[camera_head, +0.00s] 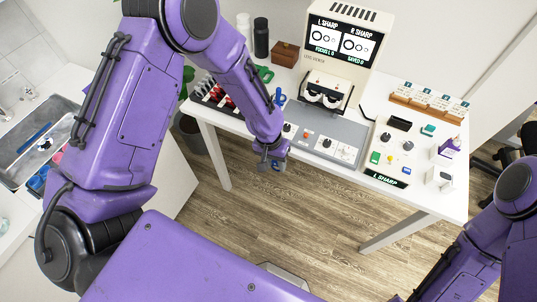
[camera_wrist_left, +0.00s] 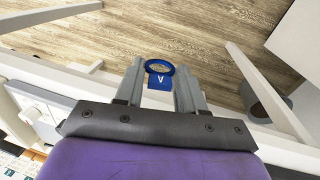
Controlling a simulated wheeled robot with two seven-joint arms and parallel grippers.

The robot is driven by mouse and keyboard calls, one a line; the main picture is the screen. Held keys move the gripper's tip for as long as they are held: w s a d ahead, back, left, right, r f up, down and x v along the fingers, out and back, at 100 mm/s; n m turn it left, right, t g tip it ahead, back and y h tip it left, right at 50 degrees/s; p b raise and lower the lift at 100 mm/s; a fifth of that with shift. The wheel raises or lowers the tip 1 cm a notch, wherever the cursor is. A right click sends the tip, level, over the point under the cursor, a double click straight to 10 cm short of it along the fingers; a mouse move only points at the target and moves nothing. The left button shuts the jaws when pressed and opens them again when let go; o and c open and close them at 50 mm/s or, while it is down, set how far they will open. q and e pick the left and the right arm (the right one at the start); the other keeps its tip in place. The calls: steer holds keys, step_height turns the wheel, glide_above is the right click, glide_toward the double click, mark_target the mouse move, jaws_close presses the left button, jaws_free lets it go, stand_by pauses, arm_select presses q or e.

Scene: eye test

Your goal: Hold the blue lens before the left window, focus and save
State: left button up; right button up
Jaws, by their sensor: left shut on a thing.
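My left gripper (camera_head: 274,163) is shut on a blue lens (camera_head: 276,167), a ring with a lettered tab. The lens also shows between the fingers in the left wrist view (camera_wrist_left: 159,83). Gripper and lens are at the table's front edge, apart from the viewer. The cream lens viewer (camera_head: 345,40) stands at the back of the table. It has two screens marked L SHARP (camera_head: 324,38) and R SHARP (camera_head: 358,46); their small lower text is hard to read. Two dark windows (camera_head: 324,97) sit below the screens. My right gripper is out of view.
A grey panel (camera_head: 318,140) with knobs lies before the viewer. A control box (camera_head: 392,155) with buttons and an L SHARP display is to its right. A rack with red items (camera_head: 213,93), bottles (camera_head: 261,37), a brown box (camera_head: 285,53) and a card row (camera_head: 428,101) stand around.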

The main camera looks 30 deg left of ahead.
arm_select(q)
steer(key=w+r+h+p, duration=0.4)
steer(key=w+r+p, duration=0.4)
steer(key=w+r, duration=0.95)
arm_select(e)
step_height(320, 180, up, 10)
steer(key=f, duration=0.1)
arm_select(q)
step_height(320, 180, down, 6)
steer(key=w+b, duration=0.1)
steer(key=b, duration=0.6)
steer(key=shift+w+m+h, duration=0.3)
steer(key=shift+w+h, duration=0.05)
steer(key=shift+h, duration=0.05)
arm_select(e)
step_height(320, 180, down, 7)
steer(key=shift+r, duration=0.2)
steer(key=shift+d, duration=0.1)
